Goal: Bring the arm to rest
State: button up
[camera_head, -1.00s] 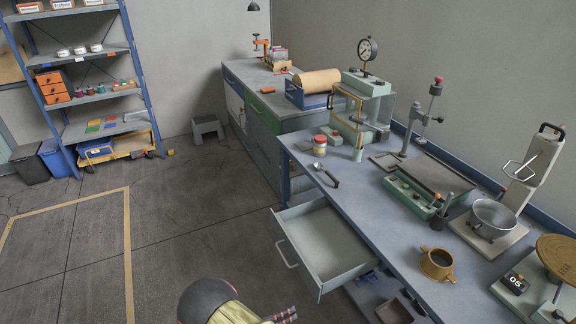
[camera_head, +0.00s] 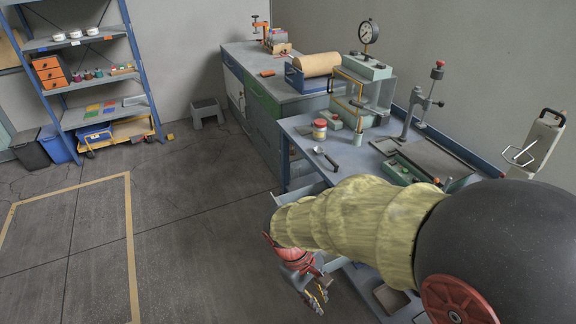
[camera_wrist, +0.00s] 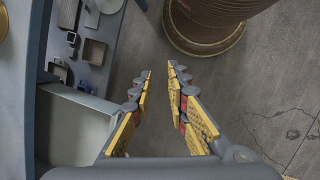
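My gripper (camera_head: 316,296) hangs low in front of the workbench in the head view, at the end of my arm, pointing down. In the wrist view, my gripper (camera_wrist: 160,72) has its two yellow-padded fingers apart, with only floor showing between them. It holds nothing. The pulled-out drawer (camera_wrist: 72,132) lies beside the gripper at the left of the wrist view. In the head view my arm covers most of the drawer and the near part of the bench.
Small trays (camera_wrist: 93,51) sit under the bench.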

jog(key=s+d+r+m+t+y, duration=0.1)
jog(key=s+d+r+m+t, duration=0.1)
jog(key=r, duration=0.5)
jog(key=s+d+r+m+t+y, duration=0.1)
jog(key=s+d+r+m+t, duration=0.1)
jog(key=d+r+m, duration=0.2)
jog(key=s+d+r+m+t+y, duration=0.1)
jog(key=s+d+r+m+t, duration=0.1)
jog(key=d+r, duration=0.3)
notch_tip(320, 180, up, 5)
jog(key=shift+s+d+f+m+t+y+p, duration=0.2)
jog(key=shift+s+d+m+t+y+p, duration=0.1)
jog(key=shift+s+m+t+y+p, duration=0.15)
jog(key=shift+w, duration=0.1)
